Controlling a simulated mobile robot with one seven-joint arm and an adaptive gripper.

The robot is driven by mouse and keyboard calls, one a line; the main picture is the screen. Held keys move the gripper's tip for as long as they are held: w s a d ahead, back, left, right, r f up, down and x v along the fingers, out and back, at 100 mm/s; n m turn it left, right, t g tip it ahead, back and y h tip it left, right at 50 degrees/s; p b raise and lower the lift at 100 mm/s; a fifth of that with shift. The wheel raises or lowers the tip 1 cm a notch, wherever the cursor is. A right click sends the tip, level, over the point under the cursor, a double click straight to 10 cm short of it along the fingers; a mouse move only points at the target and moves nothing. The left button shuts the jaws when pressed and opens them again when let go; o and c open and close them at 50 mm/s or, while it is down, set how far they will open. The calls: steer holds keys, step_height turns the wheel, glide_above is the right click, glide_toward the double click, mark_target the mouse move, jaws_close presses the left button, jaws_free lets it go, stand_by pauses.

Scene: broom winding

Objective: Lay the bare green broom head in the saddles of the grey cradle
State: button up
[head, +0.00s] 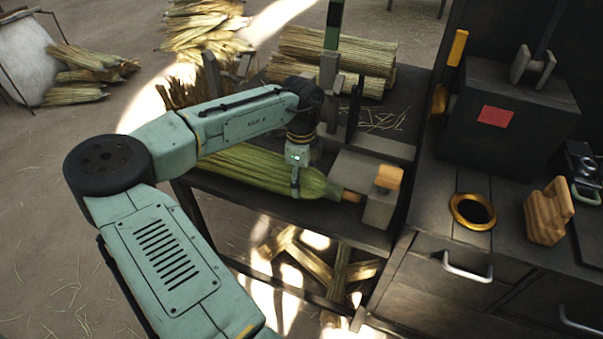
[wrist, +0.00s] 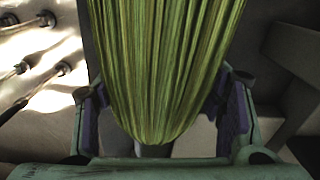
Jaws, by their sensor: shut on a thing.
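The bare green broom head (head: 250,168) lies lengthwise along the near side of the dark bench in the head view. Its narrow end points right, toward a short tan stub. My gripper (head: 297,183) comes down from above and is shut on it near that narrow end. In the wrist view the green stalks (wrist: 165,60) fill the middle, between the purple-padded fingers of my gripper (wrist: 160,115). The grey cradle (head: 372,172) is at the right end of the broom head. The underside of the broom head is hidden, so I cannot tell whether it touches the saddles.
Bundles of pale straw (head: 345,48) lie behind on the bench, near a dark upright post (head: 333,25). At right a dark cabinet (head: 465,270) carries a brass ring (head: 473,210) and a wooden block (head: 548,212). More straw lies on the floor at upper left.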

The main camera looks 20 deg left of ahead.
steer(key=shift+f, duration=0.15)
steer(key=o, duration=1.5)
steer(key=shift+f+b, duration=0.2)
steer(key=shift+b, duration=0.2)
steer(key=shift+f+b, duration=0.15)
steer(key=shift+b, duration=0.3)
step_height(320, 180, up, 11)
steer(key=shift+d+r+b, duration=0.1)
steer(key=shift+b, duration=0.7)
